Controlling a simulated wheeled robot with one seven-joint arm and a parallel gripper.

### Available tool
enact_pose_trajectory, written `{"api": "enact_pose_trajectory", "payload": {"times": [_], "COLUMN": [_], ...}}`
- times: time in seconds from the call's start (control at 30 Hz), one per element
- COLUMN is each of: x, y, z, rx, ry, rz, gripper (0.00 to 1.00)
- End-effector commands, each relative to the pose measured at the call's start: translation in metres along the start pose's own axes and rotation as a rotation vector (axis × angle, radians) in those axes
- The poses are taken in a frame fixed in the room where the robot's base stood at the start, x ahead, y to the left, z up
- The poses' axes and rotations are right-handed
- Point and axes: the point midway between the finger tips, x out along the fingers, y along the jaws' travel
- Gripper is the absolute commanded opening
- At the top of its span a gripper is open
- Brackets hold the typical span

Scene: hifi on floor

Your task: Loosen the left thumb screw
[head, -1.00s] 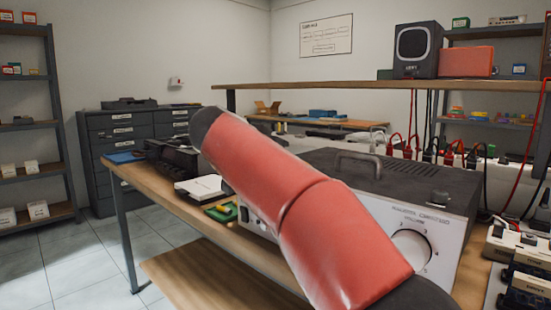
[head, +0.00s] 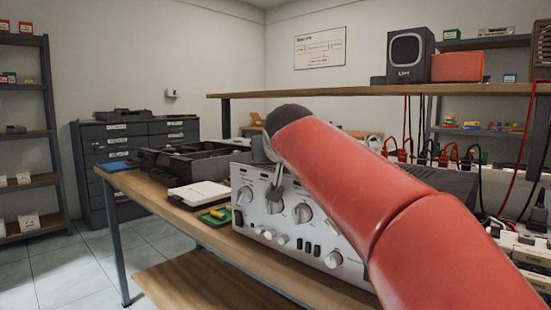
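A silver-fronted amplifier (head: 318,240) with a dark top stands on the wooden bench (head: 165,190). I cannot make out which part is the left thumb screw; my red arm covers much of the amplifier's right side and top. My gripper (head: 274,205) hangs from the dark end of my arm, in front of the upper left of the panel. It is small and grey against the panel, so I cannot tell its opening or whether it touches anything.
A black open tray (head: 190,165), a white book-like box (head: 200,194) and a green and yellow item (head: 216,216) lie left of the amplifier. A raised shelf (head: 350,91) runs behind, with a speaker (head: 410,54). Red and black cables hang at the right.

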Motion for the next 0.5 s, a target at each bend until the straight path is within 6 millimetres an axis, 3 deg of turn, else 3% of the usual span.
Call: {"api": "enact_pose_trajectory", "payload": {"times": [0.5], "x": [0.0002], "y": [0.0006], "z": [0.0002], "rx": [-0.017], "ry": [-0.001], "rz": [-0.04], "gripper": [0.0]}}
